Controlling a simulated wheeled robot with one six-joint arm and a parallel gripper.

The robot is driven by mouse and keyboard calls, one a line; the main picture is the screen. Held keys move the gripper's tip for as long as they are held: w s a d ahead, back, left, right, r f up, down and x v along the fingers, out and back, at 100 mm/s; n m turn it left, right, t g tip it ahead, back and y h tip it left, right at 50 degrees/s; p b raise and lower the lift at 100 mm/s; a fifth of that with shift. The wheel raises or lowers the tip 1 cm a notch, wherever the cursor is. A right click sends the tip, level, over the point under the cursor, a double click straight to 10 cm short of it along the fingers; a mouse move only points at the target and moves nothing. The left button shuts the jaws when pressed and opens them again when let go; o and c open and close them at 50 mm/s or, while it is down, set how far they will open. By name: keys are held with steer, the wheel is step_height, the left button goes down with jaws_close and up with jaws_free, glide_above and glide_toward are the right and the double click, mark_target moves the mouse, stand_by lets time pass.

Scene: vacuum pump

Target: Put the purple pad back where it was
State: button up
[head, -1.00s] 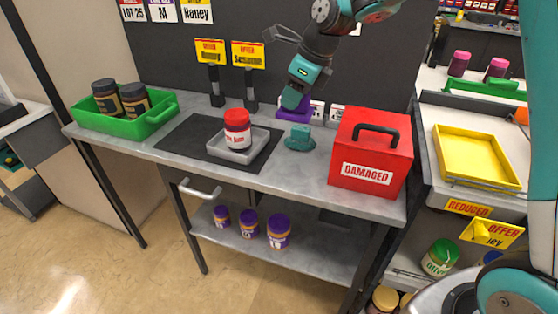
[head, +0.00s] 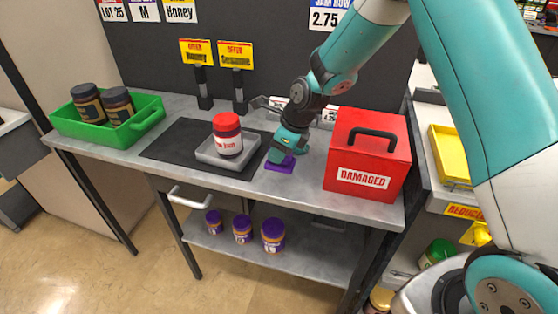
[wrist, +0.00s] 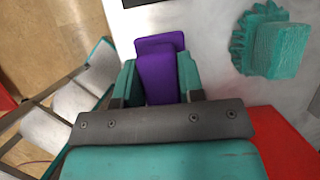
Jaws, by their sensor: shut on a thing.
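The purple pad (head: 280,165) is under my gripper (head: 288,148), low over the grey counter between the tray and the red box. I cannot tell whether it touches the counter. In the wrist view, my gripper (wrist: 159,82) is shut on the pad's upright block (wrist: 157,78), with a finger on each side. The pad's flat part (wrist: 160,43) shows past the fingers. A teal scalloped pad with a block (wrist: 268,45) lies on the counter to the right in the wrist view. In the head view my gripper hides it.
A red DAMAGED box (head: 366,158) stands close on the right. A jar with a red lid (head: 228,135) stands in a grey tray (head: 211,153) on a black mat (head: 172,148). A green crate (head: 125,135) with two jars is at the left.

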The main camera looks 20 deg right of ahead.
steer(key=shift+f, duration=1.95)
steer(key=shift+f, duration=0.2)
steer(key=o, duration=0.9)
steer(key=shift+r, duration=0.2)
